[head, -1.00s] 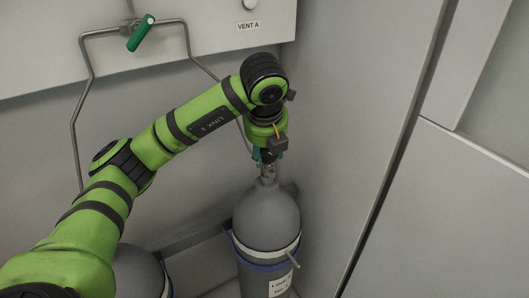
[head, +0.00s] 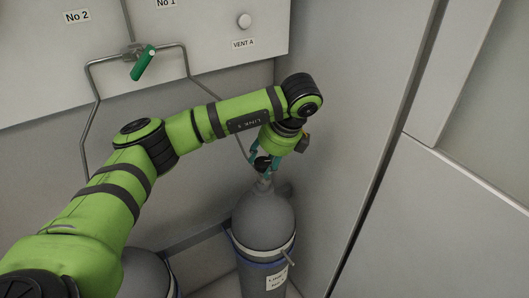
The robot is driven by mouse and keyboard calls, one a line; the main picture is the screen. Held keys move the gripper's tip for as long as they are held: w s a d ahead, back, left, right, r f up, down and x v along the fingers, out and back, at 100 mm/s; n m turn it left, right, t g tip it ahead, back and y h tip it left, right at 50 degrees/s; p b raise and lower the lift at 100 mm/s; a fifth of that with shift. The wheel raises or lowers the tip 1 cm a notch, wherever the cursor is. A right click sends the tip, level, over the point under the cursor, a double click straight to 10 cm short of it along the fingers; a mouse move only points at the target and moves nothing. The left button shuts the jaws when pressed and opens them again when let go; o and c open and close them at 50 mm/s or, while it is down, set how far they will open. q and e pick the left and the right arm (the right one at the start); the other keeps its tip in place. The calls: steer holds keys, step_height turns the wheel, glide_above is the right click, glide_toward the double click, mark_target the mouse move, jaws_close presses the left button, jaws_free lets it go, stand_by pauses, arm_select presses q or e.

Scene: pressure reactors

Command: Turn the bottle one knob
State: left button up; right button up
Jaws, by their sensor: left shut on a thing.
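A grey gas bottle (head: 262,222) stands upright in the corner, with a blue and white band and a white label low on its side. My left gripper (head: 261,170) is at the top of this bottle, shut on the knob at its valve. My left arm reaches in from the lower left and bends down at the corner. My right gripper is not in view.
A second grey bottle (head: 147,272) stands at the lower left, partly behind my arm. A green-handled valve (head: 143,62) and bent pipes are on the wall panel, beside labels "No 2", "No 1" and "VENT A" (head: 243,44). A grey side wall (head: 335,130) is close on the right.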

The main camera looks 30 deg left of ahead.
arm_select(q)
steer(key=n, duration=0.1)
steer(key=r+n+p, duration=0.1)
steer(key=shift+w+a+n+g, duration=0.15)
steer(key=shift+w+n+g, duration=0.15)
steer(key=shift+g, duration=0.1)
steer(key=shift+f+n+g+p, duration=0.15)
steer(key=shift+n+g+p, duration=0.4)
steer(key=shift+n, duration=0.65)
steer(key=shift+a, duration=0.1)
steer(key=o, duration=1.1)
steer(key=shift+s+a+f, duration=0.1)
steer(key=shift+f, duration=0.05)
